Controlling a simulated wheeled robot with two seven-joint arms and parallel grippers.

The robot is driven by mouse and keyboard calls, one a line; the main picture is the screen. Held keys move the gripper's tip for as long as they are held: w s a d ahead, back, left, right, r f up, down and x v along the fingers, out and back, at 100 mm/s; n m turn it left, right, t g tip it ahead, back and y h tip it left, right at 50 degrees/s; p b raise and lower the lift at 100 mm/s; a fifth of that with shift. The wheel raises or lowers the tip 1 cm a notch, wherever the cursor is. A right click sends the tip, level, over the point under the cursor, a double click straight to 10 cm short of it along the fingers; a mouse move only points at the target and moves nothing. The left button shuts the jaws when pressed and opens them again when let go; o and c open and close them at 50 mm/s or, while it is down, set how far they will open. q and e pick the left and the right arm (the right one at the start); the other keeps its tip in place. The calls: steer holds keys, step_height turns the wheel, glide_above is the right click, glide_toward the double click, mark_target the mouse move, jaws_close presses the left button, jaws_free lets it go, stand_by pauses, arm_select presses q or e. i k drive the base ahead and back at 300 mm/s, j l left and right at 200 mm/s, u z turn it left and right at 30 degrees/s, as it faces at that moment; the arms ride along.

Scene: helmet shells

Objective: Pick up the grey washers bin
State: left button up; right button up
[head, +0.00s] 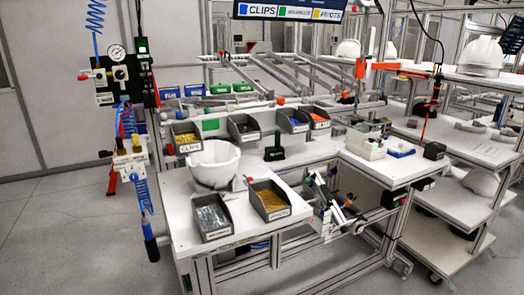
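A grey bin (212,217) holding silver metal parts stands at the front left corner of the white table. Its front label is too small to read surely, but the silver contents look like washers or similar small hardware. A second grey bin (270,200) with brass-yellow parts stands just to its right, a small gap apart. Neither of my grippers is in view.
A white helmet shell (213,164) sits behind the two bins. Several more bins, including one labelled clips (187,137), line the table's back. An air-tool post (133,165) stands at the left.

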mark_target(212, 217)
steer(key=i+j+z, duration=0.2)
steer(key=j+z, duration=0.2)
steer(key=j, duration=0.2)
steer(key=j+z, duration=0.45)
steer(key=j, duration=0.15)
steer(key=j+z, duration=0.4)
steer(key=j, duration=0.3)
steer(key=i, duration=0.05)
